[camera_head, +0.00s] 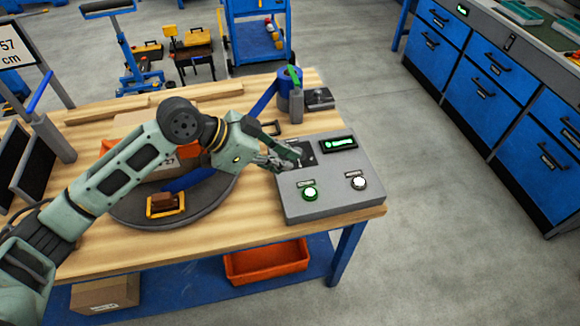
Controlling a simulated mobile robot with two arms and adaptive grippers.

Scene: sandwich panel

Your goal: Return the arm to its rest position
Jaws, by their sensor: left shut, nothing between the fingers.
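My left arm reaches in from the lower left across the workbench. My left gripper (289,156) is shut and empty, over the top left part of a grey control panel (337,200), near a dark plate on it. I cannot tell whether the fingertips touch the panel. My right gripper is not in view.
The wooden workbench (240,230) holds a round grey turntable (215,200) with a yellow-edged block (165,204), partly under my arm. A cardboard box stands behind my arm. A blue cylinder (288,80) stands at the back. Blue cabinets (480,85) are at right, beyond clear floor.

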